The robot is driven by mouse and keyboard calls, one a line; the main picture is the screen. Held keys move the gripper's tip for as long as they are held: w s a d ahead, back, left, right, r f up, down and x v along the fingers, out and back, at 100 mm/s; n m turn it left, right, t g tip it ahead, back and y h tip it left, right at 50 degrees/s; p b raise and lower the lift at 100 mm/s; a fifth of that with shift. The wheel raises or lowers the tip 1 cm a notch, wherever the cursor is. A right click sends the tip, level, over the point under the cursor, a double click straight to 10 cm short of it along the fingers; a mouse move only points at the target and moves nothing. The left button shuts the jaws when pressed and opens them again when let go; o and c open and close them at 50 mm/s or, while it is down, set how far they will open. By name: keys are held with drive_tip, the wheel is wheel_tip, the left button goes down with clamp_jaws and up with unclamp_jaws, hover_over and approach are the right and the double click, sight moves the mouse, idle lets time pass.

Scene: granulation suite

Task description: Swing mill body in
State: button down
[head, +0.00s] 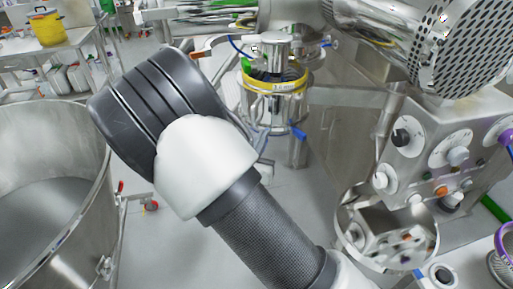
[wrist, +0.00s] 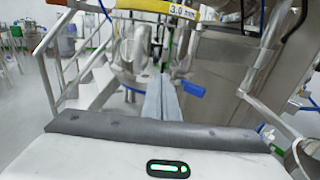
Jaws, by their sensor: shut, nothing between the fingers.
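The mill body (head: 274,106) is a steel cylinder with a yellow band, in the upper middle of the head view, apparently carried by a metal arm from the machine on the right. In the wrist view its yellow band (wrist: 147,5) crosses the top, with a label reading "3.0 mm". A blue-tipped handle (head: 298,132) sits low on its right side; a blue handle also shows in the wrist view (wrist: 190,90). My gripper (wrist: 164,80) is shut and empty, pointing toward the steel parts under the band. Contact cannot be told. My arm hides it in the head view.
A large steel bowl (head: 105,190) stands at the left. A control box with knobs (head: 440,155) and a perforated drum (head: 455,45) are at the right. A table with a yellow pot (head: 47,28) is at the back left. Grey floor shows between.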

sight(270, 121)
drive_tip(key=x, duration=0.5)
drive_tip(key=shift+d, duration=0.1)
